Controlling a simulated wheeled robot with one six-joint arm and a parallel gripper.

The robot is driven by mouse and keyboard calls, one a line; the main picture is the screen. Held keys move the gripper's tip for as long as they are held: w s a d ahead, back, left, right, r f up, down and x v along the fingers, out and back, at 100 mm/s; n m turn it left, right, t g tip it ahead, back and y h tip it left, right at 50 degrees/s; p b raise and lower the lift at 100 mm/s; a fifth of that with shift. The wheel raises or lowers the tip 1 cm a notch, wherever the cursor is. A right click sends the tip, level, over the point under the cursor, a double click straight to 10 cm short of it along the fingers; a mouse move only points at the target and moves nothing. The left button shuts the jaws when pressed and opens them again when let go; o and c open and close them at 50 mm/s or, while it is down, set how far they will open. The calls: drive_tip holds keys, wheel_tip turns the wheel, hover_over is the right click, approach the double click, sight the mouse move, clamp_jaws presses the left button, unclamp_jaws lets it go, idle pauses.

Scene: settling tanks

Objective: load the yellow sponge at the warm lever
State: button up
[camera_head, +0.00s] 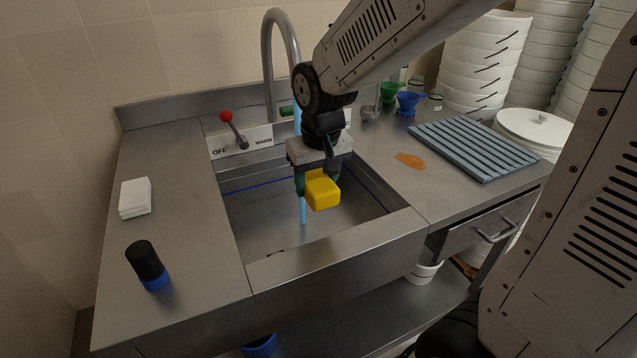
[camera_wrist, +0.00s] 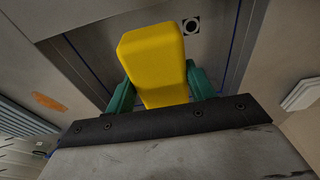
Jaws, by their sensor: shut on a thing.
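The yellow sponge (camera_head: 322,190) is held between the green fingers of my gripper (camera_head: 318,180), above the sink basin (camera_head: 262,228). In the wrist view the sponge (camera_wrist: 155,60) sits between both fingers (camera_wrist: 160,90). A lever with a red knob (camera_head: 227,117) stands behind the sink on a panel (camera_head: 240,142) marked OFF and WARM, and it leans over the OFF side. The right part of the panel is partly hidden by my arm. A blue stream (camera_head: 303,211) runs down from the tall curved faucet (camera_head: 271,60), passing close by the sponge; I cannot tell whether they touch.
A white block (camera_head: 135,197) and a black and blue cylinder (camera_head: 147,265) stand on the left counter. On the right are an orange patch (camera_head: 410,161), a ribbed grey mat (camera_head: 472,147), green and blue funnels (camera_head: 408,103) and stacked white tubs (camera_head: 482,60). A drain (camera_wrist: 191,25) shows in the basin.

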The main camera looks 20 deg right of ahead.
sight(314, 172)
drive_tip(key=w+d+f, duration=0.2)
drive_tip(key=w, duration=0.8)
drive_tip(key=shift+w, duration=0.35)
drive_tip(key=shift+d+f, duration=0.1)
idle(0.4)
drive_tip(key=shift+s+a, duration=0.25)
drive_tip(key=shift+s, duration=1.05)
drive_tip(key=shift+s+a, duration=0.3)
drive_tip(key=shift+s, duration=1.05)
drive_tip(key=shift+s+a, duration=0.25)
drive_tip(key=shift+s, duration=1.05)
drive_tip(key=shift+s+a+r, duration=0.25)
drive_tip(key=shift+s+r, duration=0.75)
drive_tip(key=shift+s, duration=0.25)
drive_tip(key=shift+s+a+r, duration=0.2)
drive_tip(key=shift+s+r, duration=0.8)
drive_tip(key=shift+s, duration=0.2)
